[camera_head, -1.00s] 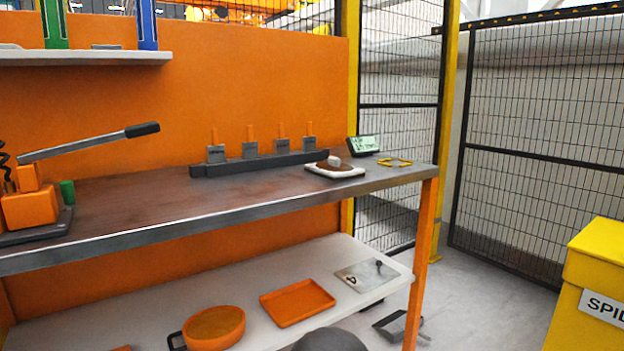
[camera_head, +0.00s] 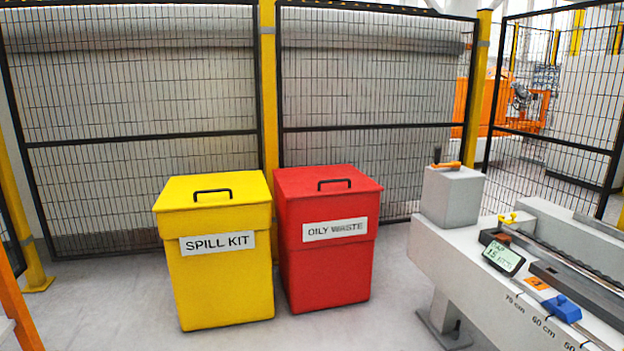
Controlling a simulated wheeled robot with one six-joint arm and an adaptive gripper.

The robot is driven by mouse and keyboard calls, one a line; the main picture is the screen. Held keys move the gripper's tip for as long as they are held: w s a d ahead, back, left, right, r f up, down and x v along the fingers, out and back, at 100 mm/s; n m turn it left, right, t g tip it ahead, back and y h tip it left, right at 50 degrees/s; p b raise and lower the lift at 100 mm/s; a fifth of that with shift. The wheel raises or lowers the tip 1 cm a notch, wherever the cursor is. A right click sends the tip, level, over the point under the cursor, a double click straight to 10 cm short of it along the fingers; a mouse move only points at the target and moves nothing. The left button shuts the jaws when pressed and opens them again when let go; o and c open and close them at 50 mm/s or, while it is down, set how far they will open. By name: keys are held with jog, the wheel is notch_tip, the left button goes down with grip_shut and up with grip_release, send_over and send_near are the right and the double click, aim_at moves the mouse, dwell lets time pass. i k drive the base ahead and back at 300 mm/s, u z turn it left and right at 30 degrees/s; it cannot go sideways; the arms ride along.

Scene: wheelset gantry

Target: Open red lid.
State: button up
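A red bin (camera_head: 330,266) labelled "OILY WASTE" stands on the floor near the middle of the view. Its red lid (camera_head: 312,180) lies flat and closed on top, with a black handle (camera_head: 334,182) on it. My gripper is not in view, so its distance from the lid does not show.
A yellow "SPILL KIT" bin (camera_head: 222,285) stands close on the left of the red bin. A grey measuring bench (camera_head: 480,298) with a display (camera_head: 503,257) is on the right. Mesh fencing (camera_head: 365,110) runs behind the bins. The floor (camera_head: 360,335) in front is clear.

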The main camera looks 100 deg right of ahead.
aim_at(308, 182)
jog(key=z, duration=3.85)
jog(key=i, duration=1.7)
jog(key=u, duration=0.4)
